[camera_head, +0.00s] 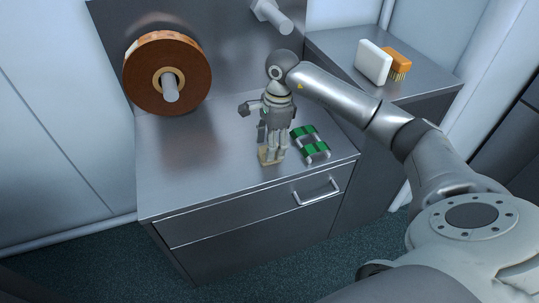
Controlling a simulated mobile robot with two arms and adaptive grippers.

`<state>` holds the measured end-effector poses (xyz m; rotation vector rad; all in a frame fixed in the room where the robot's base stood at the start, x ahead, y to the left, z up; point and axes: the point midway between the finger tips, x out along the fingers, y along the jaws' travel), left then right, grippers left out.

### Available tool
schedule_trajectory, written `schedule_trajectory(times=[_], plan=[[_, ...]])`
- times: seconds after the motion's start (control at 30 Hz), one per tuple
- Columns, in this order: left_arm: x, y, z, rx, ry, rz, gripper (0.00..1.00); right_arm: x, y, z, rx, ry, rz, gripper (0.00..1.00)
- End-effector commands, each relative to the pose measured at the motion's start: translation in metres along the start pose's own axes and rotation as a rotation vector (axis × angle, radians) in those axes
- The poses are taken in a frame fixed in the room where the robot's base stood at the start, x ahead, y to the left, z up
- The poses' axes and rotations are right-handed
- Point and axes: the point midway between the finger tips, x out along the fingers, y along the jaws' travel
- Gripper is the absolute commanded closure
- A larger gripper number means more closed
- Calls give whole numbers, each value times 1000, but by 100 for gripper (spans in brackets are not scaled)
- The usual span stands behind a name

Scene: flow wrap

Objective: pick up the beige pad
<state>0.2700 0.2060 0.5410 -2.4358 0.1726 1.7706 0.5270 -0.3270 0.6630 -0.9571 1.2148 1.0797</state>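The beige pad (265,161) lies on the grey metal worktop, near its front edge, and is small and partly hidden by my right gripper. My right gripper (274,153) reaches in from the right and points down, with its fingertips right at the pad. The fingers look near each other, but I cannot tell whether they grip the pad or only stand around or above it. My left gripper is not in view.
A green and silver striped item (312,144) lies close to the right of the gripper. A large brown film roll (140,78) stands at the back left. A white block (373,62) and an orange brush (398,62) sit on the right counter. The worktop's left part is clear.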

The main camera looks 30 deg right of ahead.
Motion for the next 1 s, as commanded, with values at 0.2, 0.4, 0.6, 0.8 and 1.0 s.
schedule_trajectory(times=[0.2, 0.4, 0.6, 0.8, 1.0], plan=[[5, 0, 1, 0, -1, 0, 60, 20, 0, 1, 0, -2, -1, 45], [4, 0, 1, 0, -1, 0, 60, 20, 0, 1, 0, -1, -1, 51], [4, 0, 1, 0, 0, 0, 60, 20, 0, 1, 0, -1, -1, 77], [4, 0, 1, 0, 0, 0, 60, 19, 0, 1, 0, -1, -2, 94], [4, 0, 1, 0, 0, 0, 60, 18, -1, 1, 0, -1, -2, 94]])
